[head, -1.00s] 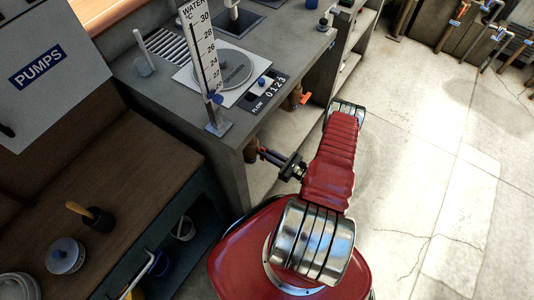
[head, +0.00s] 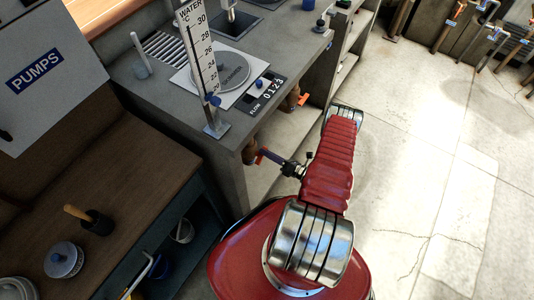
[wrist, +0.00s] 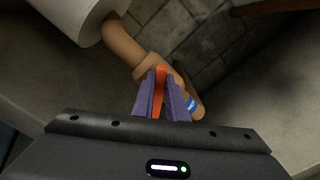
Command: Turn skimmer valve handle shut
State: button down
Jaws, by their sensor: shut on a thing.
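In the wrist view, my gripper (wrist: 161,98) has its purple fingers closed on either side of an orange-red valve handle (wrist: 160,78). The handle sits on a tan pipe valve (wrist: 150,66) with a blue label, and lies at an angle across the pipe's slanting line. In the head view, my gripper (head: 270,156) reaches left to the red handle (head: 259,158) beside a brown pipe fitting (head: 250,152) under the counter's front edge. The label's writing is too small to read.
A second valve with an orange handle (head: 303,100) sticks out farther along the counter (head: 225,135). A thermometer board (head: 197,45) stands on the counter's edge. A white pipe (wrist: 70,14) is close in the wrist view. The floor (head: 420,160) at right is clear.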

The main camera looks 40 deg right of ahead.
jog(key=shift+w+d+f+m, duration=0.15)
jog(key=shift+f+m, duration=0.1)
jog(key=shift+m, duration=1)
jog(key=shift+s+d+f+m, duration=0.15)
jog(key=shift+f+m, duration=0.1)
jog(key=shift+m, duration=0.95)
jog(key=shift+w+d+f+m, duration=0.15)
jog(key=shift+f+m, duration=0.1)
jog(key=shift+m, duration=1)
jog(key=c, duration=1.8)
grip_release()
jog(key=shift+a, duration=0.15)
jog(key=shift+o, duration=0.2)
jog(key=v, duration=1.4)
